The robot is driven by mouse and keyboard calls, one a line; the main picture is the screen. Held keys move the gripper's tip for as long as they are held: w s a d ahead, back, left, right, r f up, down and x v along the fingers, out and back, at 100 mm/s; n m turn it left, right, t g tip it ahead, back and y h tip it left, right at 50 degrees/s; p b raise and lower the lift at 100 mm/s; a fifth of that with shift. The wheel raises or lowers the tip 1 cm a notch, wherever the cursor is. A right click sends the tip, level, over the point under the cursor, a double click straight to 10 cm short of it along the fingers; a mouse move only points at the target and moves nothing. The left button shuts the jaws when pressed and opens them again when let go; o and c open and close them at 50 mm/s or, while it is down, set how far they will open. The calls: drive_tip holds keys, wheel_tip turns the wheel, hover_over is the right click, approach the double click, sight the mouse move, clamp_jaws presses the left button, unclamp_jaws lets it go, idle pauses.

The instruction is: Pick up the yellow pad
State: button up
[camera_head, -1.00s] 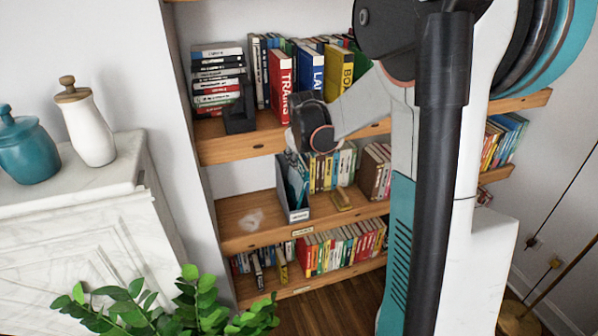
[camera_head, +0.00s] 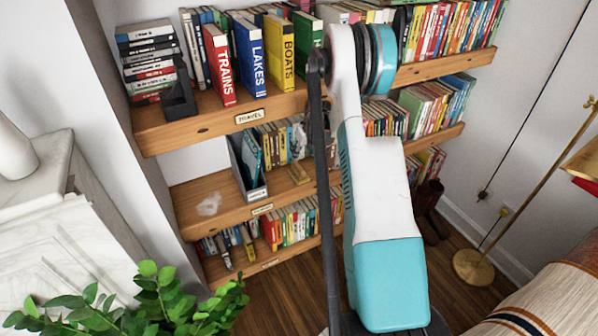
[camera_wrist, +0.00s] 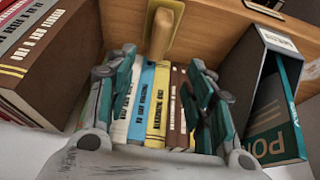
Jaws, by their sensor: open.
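The yellow pad (camera_head: 299,174) lies on the middle shelf, right of a grey magazine file, in front of a row of books. In the wrist view the yellow pad (camera_wrist: 176,12) shows at the top centre, with a wooden handle on it. My gripper (camera_wrist: 163,90) is open and empty in the wrist view. Its two teal fingers are spread in front of upright book spines, and the pad appears above and beyond the fingertips. I cannot tell the exact gap.
The grey magazine file (camera_head: 248,168) holding a teal book stands close to the pad; it also shows in the wrist view (camera_wrist: 262,90). Thick brown books (camera_wrist: 45,55) stand on the other side. The upper shelf (camera_head: 215,122) overhangs. A plant (camera_head: 150,300) is at lower left.

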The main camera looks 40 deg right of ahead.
sight(299, 165)
drive_tip(key=b+x, duration=0.1)
drive_tip(key=x, duration=0.6)
drive_tip(key=shift+w+f+b, duration=0.15)
drive_tip(key=shift+f+b, duration=0.2)
drive_tip(key=shift+b, duration=0.05)
drive_tip(key=shift+s+b+x, duration=0.2)
drive_tip(key=shift+b+x, duration=0.8)
drive_tip(key=shift+x, duration=1.7)
clamp_jaws()
